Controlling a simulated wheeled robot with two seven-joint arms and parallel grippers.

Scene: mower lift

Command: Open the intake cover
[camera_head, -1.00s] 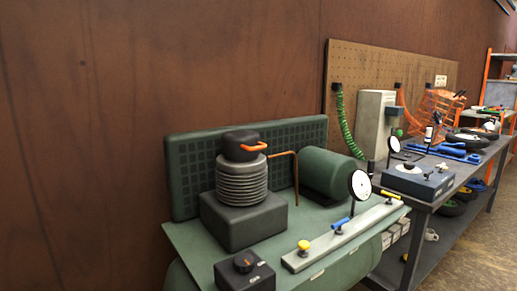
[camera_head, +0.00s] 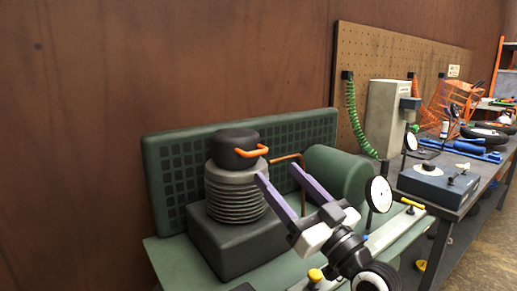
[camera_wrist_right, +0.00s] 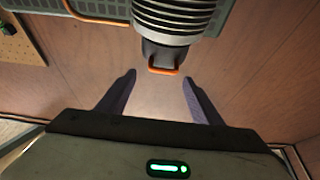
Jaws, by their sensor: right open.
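The intake cover (camera_head: 237,147) is a black round cap with an orange handle (camera_head: 251,152) on its front right side. It sits on top of a ribbed grey cylinder (camera_head: 236,190) above a dark block. My right gripper (camera_head: 277,170) is open and empty in front of the cylinder, its two fingers pointing up toward the cover. In the right wrist view the cover (camera_wrist_right: 165,52) and its orange handle (camera_wrist_right: 163,71) appear beyond the spread fingers (camera_wrist_right: 159,87), centred between them and apart from them. My left gripper is not in view.
A green tank (camera_head: 338,174) and copper pipe (camera_head: 287,158) stand right of the cylinder. A round white gauge (camera_head: 379,194) rises near the right arm. A green grille panel (camera_head: 182,165) stands behind. A workbench with a blue-grey box (camera_head: 437,181) lies to the right.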

